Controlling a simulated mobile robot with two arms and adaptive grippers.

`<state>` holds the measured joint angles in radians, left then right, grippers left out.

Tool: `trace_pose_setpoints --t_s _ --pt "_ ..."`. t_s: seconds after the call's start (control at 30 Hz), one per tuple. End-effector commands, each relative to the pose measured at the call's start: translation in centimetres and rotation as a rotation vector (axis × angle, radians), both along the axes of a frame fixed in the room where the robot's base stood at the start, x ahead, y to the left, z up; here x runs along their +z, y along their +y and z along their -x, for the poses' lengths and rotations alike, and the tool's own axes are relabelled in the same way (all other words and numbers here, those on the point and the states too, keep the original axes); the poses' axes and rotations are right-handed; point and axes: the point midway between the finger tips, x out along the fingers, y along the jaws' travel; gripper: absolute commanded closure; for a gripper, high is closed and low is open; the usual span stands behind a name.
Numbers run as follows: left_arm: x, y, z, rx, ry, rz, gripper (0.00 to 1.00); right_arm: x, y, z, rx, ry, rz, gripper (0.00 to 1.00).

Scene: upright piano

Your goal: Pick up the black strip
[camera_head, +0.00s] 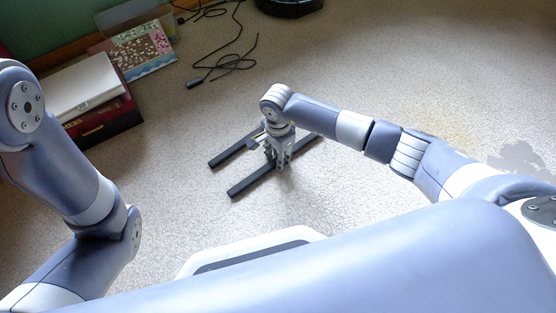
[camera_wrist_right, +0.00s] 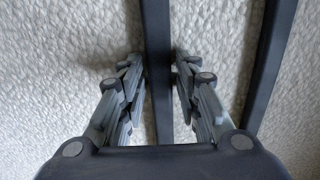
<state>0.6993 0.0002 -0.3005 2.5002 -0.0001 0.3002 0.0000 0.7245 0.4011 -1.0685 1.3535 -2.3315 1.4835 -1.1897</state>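Two long black strips lie roughly parallel on the carpet in the head view. My right gripper (camera_head: 278,164) points down over the nearer black strip (camera_head: 248,184), and hides part of it. The farther black strip (camera_head: 228,152) lies just behind the gripper. In the right wrist view, one black strip (camera_wrist_right: 157,50) runs between the two fingers of my right gripper (camera_wrist_right: 157,80). The fingers stand on either side of it with small gaps. The other strip (camera_wrist_right: 270,60) is to the right, outside the fingers. My left gripper is out of view; only my left arm shows.
A dark red box with a white item (camera_head: 85,90) on top stands at the left. A patterned picture book (camera_head: 142,50) and loose black cable (camera_head: 235,62) lie near the wall. A dark round object (camera_head: 290,4) is at the top edge. Carpet around the strips is clear.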

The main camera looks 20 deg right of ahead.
Motion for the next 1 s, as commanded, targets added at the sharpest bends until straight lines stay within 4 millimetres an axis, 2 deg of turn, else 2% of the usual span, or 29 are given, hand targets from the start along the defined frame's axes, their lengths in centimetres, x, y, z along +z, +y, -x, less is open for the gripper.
trace_pose_setpoints --t_s 0.03,0.1,0.57,0.77,0.97,1.0 --pt "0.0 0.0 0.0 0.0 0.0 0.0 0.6 0.0 0.0 0.0 0.0 0.0 0.0 0.89" --pt "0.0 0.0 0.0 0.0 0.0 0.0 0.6 0.0 0.0 0.0 0.0 0.0 0.0 1.0" --pt "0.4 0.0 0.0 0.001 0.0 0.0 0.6 0.4 0.0 0.0 0.0 -0.001 0.0 1.0" --pt "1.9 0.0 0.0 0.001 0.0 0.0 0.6 1.9 0.0 -0.1 0.001 -0.001 0.001 1.0" --pt "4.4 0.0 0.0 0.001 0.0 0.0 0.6 4.5 0.0 -0.1 0.001 -0.002 0.001 1.0" --pt "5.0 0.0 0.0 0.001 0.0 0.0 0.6 4.3 -0.8 0.9 0.0 0.003 0.005 1.0"
